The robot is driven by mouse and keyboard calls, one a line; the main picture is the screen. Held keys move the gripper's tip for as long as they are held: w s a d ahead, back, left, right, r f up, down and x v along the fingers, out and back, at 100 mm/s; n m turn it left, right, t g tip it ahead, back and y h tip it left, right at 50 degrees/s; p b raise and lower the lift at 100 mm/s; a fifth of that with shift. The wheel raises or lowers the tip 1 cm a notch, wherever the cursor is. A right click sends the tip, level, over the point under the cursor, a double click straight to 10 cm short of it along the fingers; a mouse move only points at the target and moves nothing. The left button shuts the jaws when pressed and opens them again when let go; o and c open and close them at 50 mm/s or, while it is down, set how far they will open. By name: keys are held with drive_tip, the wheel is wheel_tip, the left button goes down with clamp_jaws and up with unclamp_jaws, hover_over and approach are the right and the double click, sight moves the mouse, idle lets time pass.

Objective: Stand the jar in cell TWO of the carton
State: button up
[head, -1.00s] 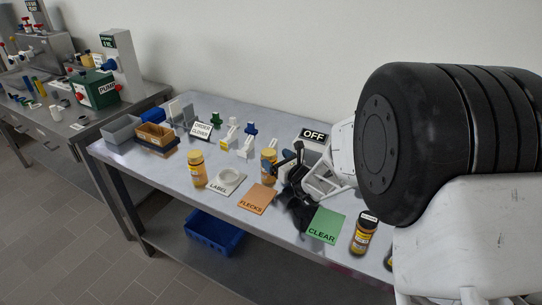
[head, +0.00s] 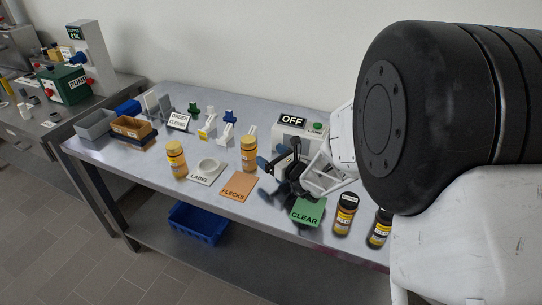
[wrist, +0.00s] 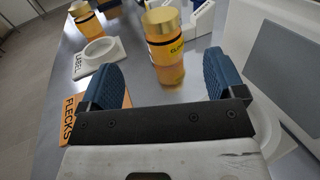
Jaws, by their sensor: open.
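An amber jar with a gold lid and a yellow label (head: 249,153) stands upright behind the orange FLECKS mat. My gripper (head: 272,156) is open and empty, just right of this jar. In the wrist view the jar (wrist: 165,50) stands beyond the blue fingertips, roughly between their lines and apart from them. A similar gold-lidded jar (head: 176,158) stands left of the LABEL stand. Two dark-lidded jars (head: 345,213) (head: 380,228) stand at the front right. The brown open box (head: 131,133) at the table's left end looks like the carton; its cell marks are too small to read.
The white LABEL stand (head: 207,171), orange FLECKS mat (head: 239,186) and green CLEAR mat (head: 307,211) lie along the front. A grey bin (head: 95,124) is beside the brown box. An ORDER sign (head: 178,122), small fixtures and the OFF lamp box (head: 292,124) line the back.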

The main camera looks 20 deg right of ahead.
drive_tip(key=shift+a+r, duration=0.1)
drive_tip(key=shift+a+r+n+y, duration=0.2)
drive_tip(key=shift+a+n+y, duration=0.05)
drive_tip(key=shift+n+y, duration=0.05)
drive_tip(key=s+a+r+n+g+y, duration=0.3)
drive_tip(key=s+a+r+n+g, duration=0.8)
drive_tip(key=s+a+r+n, duration=0.4)
drive_tip(key=s+d+r+n+g+h, duration=0.1)
drive_tip(key=s+d+r+n+h, duration=0.1)
drive_tip(key=s+n+h, duration=0.3)
drive_tip(key=s+d+r+n+g+h, duration=0.2)
drive_tip(key=s+n+h, duration=0.3)
drive_tip(key=s+n, duration=0.5)
drive_tip(key=s+d+r, duration=0.1)
drive_tip(key=s, duration=0.3)
drive_tip(key=shift+s+r+n+h, duration=0.2)
drive_tip(key=shift+r+n+h, duration=0.1)
drive_tip(key=shift+r+n, duration=0.1)
drive_tip(key=shift+o, duration=0.5)
